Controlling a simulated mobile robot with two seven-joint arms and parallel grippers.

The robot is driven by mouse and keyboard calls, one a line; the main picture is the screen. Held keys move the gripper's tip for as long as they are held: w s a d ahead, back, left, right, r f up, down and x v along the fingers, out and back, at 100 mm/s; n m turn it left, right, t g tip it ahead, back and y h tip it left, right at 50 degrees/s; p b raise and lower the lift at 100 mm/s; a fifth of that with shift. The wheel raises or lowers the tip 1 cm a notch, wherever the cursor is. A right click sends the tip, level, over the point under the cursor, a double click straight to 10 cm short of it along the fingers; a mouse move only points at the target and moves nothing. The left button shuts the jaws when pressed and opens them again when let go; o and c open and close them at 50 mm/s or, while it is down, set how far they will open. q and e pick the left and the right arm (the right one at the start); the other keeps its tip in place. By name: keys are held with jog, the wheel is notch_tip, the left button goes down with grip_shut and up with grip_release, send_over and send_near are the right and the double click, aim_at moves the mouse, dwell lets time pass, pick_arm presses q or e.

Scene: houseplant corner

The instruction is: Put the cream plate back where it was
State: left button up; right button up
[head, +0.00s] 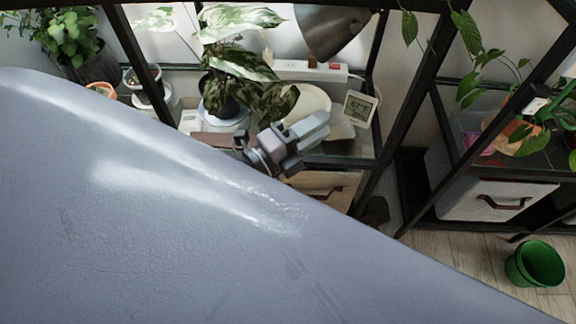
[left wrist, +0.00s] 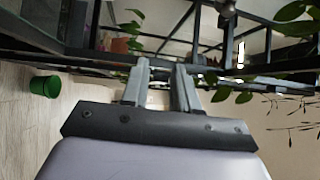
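A cream round piece that looks like the cream plate (head: 312,101) is on the glass shelf of the black rack in the head view, beside the variegated plant. My left gripper (head: 309,143) is in front of it and covers its lower part. I cannot tell whether they touch. In the left wrist view, the left gripper (left wrist: 161,88) has its two fingers apart with a gap between them, and no plate shows there. My right gripper is in no view.
A potted variegated plant (head: 237,60), a white power strip (head: 310,70) and a small digital display (head: 359,108) stand on the shelf. Black rack posts (head: 394,90) flank it. A green pot (head: 535,264) stands on the floor at right.

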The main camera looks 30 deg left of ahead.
pick_arm(q)
jog(key=s+f+n+g+y, duration=0.4)
jog(key=s+f+n, duration=0.6)
jog(key=n, duration=0.9)
jog(key=shift+s+d+f+g+y, duration=0.25)
jog(key=shift+f+g, duration=0.3)
jog(key=shift+g, duration=0.55)
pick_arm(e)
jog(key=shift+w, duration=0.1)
pick_arm(q)
jog(key=s+a+r+p, duration=0.1)
jog(key=a+r+p, duration=0.1)
jog(key=r+p, duration=0.5)
jog(key=s+a+r+n+y+p, duration=0.1)
jog(key=r+p, duration=0.6)
jog(key=p, duration=0.9)
jog(key=shift+s+a+r+g, duration=0.3)
jog(key=shift+s+a+g, duration=0.1)
jog(key=shift+a, duration=0.5)
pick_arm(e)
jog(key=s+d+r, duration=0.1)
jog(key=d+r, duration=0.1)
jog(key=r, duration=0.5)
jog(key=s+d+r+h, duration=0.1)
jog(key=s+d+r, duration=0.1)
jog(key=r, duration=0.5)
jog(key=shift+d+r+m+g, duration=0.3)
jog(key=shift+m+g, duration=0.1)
